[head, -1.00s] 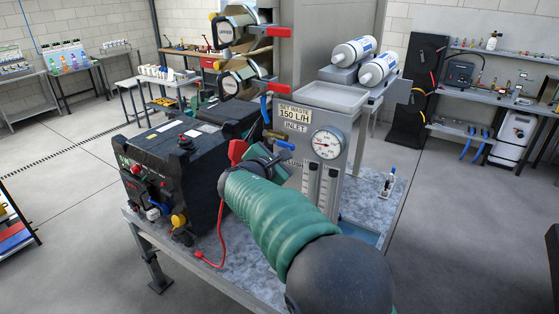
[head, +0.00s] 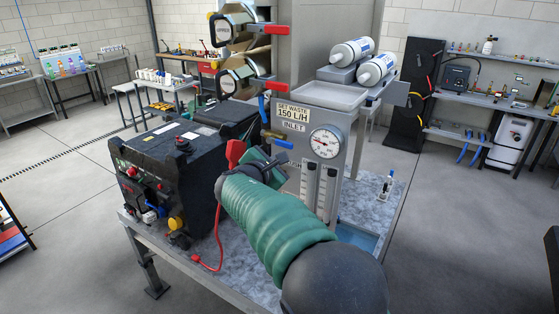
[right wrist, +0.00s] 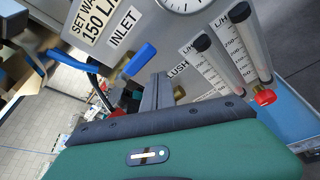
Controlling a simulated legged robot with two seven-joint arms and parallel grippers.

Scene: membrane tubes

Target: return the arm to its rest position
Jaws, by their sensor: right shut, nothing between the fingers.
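My right arm, in a green ribbed sleeve, reaches in from the bottom of the head view. Its gripper (head: 266,163) is in front of the grey panel (head: 332,112), just below the blue-handled inlet valve (head: 280,140). In the right wrist view, the gripper's dark fingers (right wrist: 157,92) are together with nothing between them, close to the panel with its INLET and FLUSH labels. The blue valve handle (right wrist: 139,60) is beside the fingers, to the left; I cannot tell whether they touch. My left gripper is not in view.
A black case (head: 165,180) with a red cable stands left of my arm on the bench. Two flow tubes (right wrist: 222,65) and a gauge (head: 325,142) are on the panel. White membrane tubes (head: 352,52) lie on a support behind. Floor right of the bench is clear.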

